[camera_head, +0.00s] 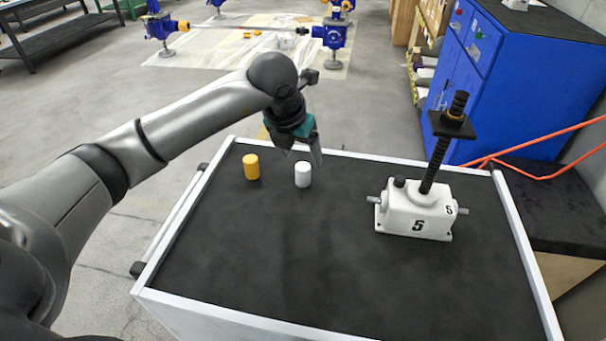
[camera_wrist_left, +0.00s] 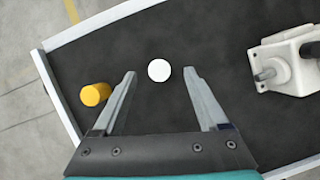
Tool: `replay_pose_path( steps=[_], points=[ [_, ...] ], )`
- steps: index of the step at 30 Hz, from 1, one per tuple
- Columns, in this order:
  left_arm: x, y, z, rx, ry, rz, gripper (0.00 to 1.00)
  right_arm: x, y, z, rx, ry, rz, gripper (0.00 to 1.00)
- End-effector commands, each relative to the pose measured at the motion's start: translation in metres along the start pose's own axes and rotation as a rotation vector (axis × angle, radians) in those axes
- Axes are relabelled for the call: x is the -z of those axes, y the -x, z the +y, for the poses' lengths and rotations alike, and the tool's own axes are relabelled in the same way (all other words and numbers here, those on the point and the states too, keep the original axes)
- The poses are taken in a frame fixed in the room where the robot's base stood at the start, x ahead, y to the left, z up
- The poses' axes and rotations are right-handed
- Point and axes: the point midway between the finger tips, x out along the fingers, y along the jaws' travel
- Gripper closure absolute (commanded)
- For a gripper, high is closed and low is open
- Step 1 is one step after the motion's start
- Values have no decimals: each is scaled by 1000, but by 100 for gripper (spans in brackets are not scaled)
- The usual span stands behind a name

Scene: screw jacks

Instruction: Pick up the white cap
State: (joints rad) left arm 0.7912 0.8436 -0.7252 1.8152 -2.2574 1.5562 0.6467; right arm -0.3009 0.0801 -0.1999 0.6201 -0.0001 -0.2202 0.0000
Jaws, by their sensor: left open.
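The white cap (camera_head: 303,174) is a small upright cylinder on the black table top (camera_head: 300,260), left of the screw jack. In the left wrist view the white cap (camera_wrist_left: 159,70) shows as a round white top, just beyond and between the fingertips. My left gripper (camera_head: 305,155) is open and hangs over the far side of the table, close to the white cap. Its two fingers also show in the left wrist view (camera_wrist_left: 160,73), spread apart with nothing between them. Whether the fingers reach down to the cap's height cannot be told. My right gripper is not in view.
A yellow cap (camera_head: 251,167) stands left of the white cap, and outside the left finger in the wrist view (camera_wrist_left: 95,94). A white screw jack (camera_head: 415,209) marked 5 stands at the right. The front of the table is clear. A blue cabinet (camera_head: 500,75) stands behind right.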

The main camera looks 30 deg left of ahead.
Motion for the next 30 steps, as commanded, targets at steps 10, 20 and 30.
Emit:
replay_pose_path(
  steps=[10, 20, 30],
  points=[
    [10, -43, 1, 2, 1, 3, 24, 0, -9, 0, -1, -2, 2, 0],
    [8, -54, 2, 1, -1, 0, 24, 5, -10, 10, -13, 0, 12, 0],
    [8, -53, 2, 1, 0, 0, 58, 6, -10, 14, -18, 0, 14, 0]
  ],
)
